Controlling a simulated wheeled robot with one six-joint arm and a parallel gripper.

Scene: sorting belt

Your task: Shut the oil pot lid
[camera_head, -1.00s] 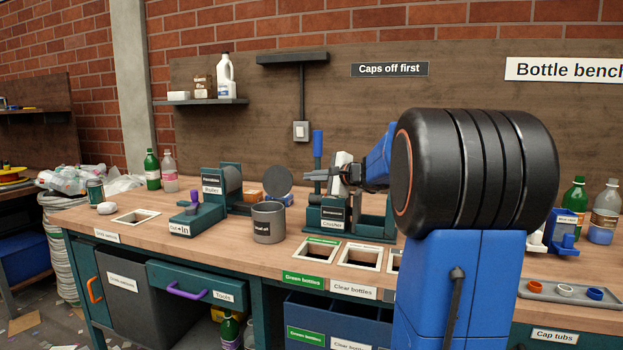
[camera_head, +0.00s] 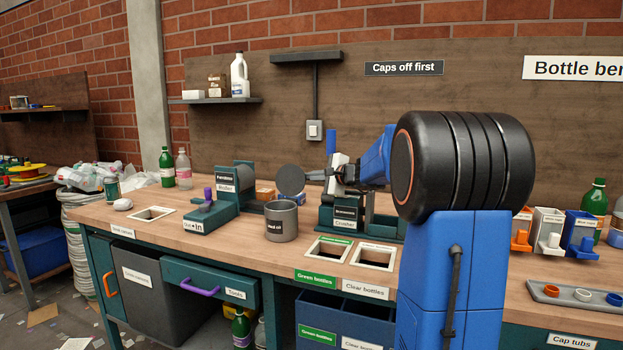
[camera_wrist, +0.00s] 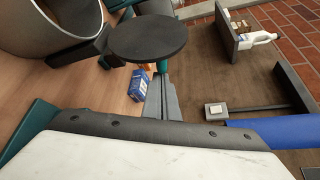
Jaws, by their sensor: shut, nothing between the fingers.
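The oil pot (camera_head: 281,222) is a grey cylinder with a dark label, upright on the bench. Its lid (camera_head: 291,180) is a dark round disc that stands open, raised at the back of the pot. In the wrist view the pot (camera_wrist: 48,48) is at top left with its rim showing, and the lid (camera_wrist: 147,38) is beside it. My gripper (camera_head: 310,176) is shut and empty, just right of the lid. In the wrist view its grey fingers (camera_wrist: 161,82) point toward the lid's lower edge. I cannot tell whether they touch it.
A teal machine (camera_head: 228,195) stands left of the pot, and the crusher (camera_head: 346,218) stands to its right, under my arm. A blue box (camera_wrist: 138,87) lies behind the lid. Framed bench openings (camera_head: 328,248) are in front.

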